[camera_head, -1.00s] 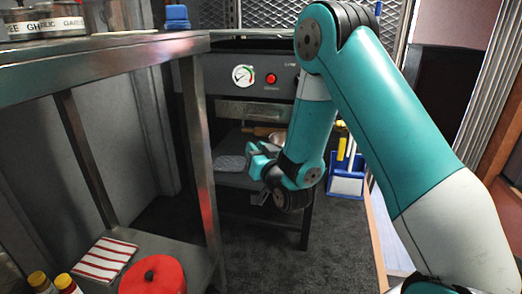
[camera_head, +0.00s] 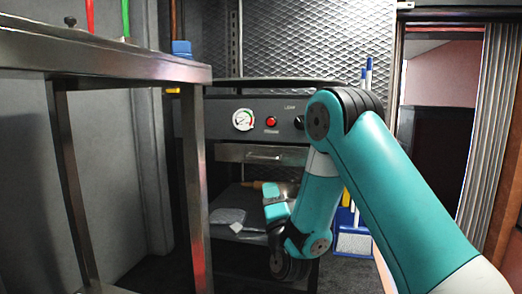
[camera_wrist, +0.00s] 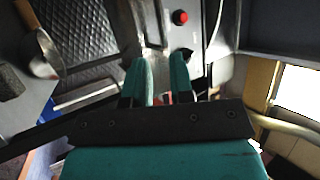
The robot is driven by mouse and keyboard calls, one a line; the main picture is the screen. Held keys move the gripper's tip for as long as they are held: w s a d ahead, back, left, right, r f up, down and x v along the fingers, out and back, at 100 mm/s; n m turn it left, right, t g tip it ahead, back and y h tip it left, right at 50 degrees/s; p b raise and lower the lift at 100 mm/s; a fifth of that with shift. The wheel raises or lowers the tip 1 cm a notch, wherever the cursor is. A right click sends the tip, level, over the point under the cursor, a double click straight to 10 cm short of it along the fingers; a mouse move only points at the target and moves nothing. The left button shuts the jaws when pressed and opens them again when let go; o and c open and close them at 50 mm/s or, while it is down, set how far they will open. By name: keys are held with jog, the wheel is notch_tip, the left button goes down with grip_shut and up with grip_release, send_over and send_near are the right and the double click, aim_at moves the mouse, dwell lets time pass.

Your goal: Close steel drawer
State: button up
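The steel drawer (camera_head: 235,152) is under the black control panel in the head view, with a bar handle (camera_head: 263,157) on its front. I cannot tell from this angle how far it stands out. My gripper (camera_head: 274,200) is below and in front of the drawer, apart from it. In the wrist view my gripper (camera_wrist: 158,82) shows two teal fingers with a gap between them and nothing held. A steel surface, probably the drawer (camera_wrist: 154,30), lies beyond the fingertips.
The panel bears a gauge (camera_head: 243,119) and a red button (camera_head: 271,121). A shelf below holds a folded grey cloth (camera_head: 229,216) and a rolling pin (camera_head: 258,185). A steel table (camera_head: 120,62) stands close at left. A blue dustpan (camera_head: 353,241) stands at right.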

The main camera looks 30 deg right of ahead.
aim_at(261, 158)
jog(key=p+x, duration=0.3)
jog(key=x, duration=0.8)
jog(key=shift+w+r, duration=0.1)
jog(key=shift+r, duration=0.25)
jog(key=shift+p+x, duration=0.55)
jog(key=shift+x, duration=0.25)
jog(key=shift+w+f, duration=0.15)
jog(key=shift+f, duration=0.05)
grip_shut()
